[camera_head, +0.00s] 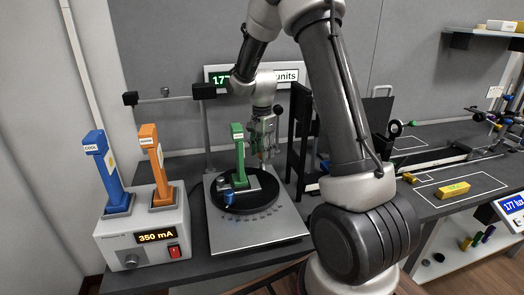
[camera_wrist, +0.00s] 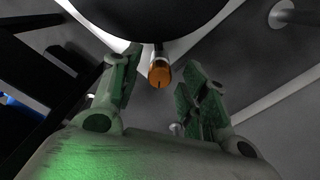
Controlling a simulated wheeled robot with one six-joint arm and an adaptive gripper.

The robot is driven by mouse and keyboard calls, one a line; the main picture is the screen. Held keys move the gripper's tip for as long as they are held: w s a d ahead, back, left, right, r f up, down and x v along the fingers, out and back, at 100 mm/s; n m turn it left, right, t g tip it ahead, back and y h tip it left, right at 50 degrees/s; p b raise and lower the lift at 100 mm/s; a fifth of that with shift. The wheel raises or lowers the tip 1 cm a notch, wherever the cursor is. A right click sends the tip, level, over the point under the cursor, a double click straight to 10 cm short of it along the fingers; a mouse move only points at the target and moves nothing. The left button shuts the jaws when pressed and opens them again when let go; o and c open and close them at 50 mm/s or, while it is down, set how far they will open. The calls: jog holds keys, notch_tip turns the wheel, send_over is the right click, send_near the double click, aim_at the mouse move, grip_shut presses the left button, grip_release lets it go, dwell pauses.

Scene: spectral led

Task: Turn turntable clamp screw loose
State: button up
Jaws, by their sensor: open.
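The turntable is a black disc (camera_head: 265,200) on a grey base plate (camera_head: 262,232) in the head view; its dark edge (camera_wrist: 155,15) fills the top of the wrist view. An orange knob on a dark stem (camera_wrist: 159,73), seemingly the clamp screw, sticks out below that edge. My gripper (camera_head: 264,152) is behind the turntable in the head view. In the wrist view my gripper (camera_wrist: 160,88) is open, with one green-lit finger on each side of the knob. Gaps show on both sides, so the fingers appear apart from it. The head view does not show the knob clearly.
A green upright holder (camera_head: 238,155) stands on the disc, with a blue knob (camera_head: 228,196) in front. Blue (camera_head: 100,168) and orange (camera_head: 156,165) holders stand on a current box (camera_head: 145,235) at left. A black frame (camera_head: 300,130) rises close right of my gripper.

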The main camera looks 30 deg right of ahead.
jog(key=shift+c, duration=0.2)
grip_shut()
jog(key=shift+n, duration=0.4)
jog(key=n, duration=0.3)
jog(key=shift+n, duration=0.4)
jog(key=n, duration=1.3)
jog(key=shift+n, duration=0.4)
